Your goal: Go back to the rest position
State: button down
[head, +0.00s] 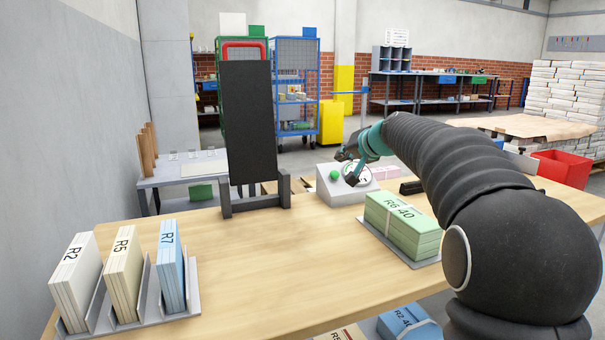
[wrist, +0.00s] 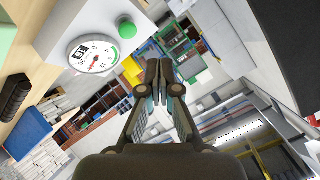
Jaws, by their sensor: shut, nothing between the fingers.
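My gripper (head: 350,167) is at the far side of the wooden table (head: 270,258) in the head view, in front of a grey box with a dial. My black arm reaches in from the right. In the wrist view my gripper (wrist: 162,82) has its fingertips together with nothing between them. The grey box (head: 340,193) carries a green button (head: 334,175) and a round dial (wrist: 93,55). The gripper partly covers the dial in the head view. Whether it touches the box cannot be told.
A green bundle marked R6 40 (head: 402,222) lies on a tray below my arm. A tall black panel (head: 247,120) stands at the back. Bundles R2 (head: 75,282), R5 (head: 122,275) and R7 (head: 172,268) stand in a rack at left. The table's middle is clear.

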jog(key=s+a+n+g+p, duration=0.1)
jog(key=s+a+g+p, duration=0.1)
jog(key=s, duration=1)
jog(key=s+d+f+g+h+p, duration=0.1)
jog(key=s+f, duration=0.3)
jog(key=s, duration=0.7)
jog(key=s+d+f+n+g+h+p, duration=0.1)
jog(key=s+f+h+p, duration=0.1)
jog(key=s, duration=1)
jog(key=s+d+f+n+g+h+p, duration=0.1)
jog(key=s+f, duration=0.4)
jog(key=s, duration=0.7)
jog(key=shift+f+g+h+p, duration=0.3)
jog(key=shift+g+h+p, duration=0.2)
jog(key=shift+p, duration=0.2)
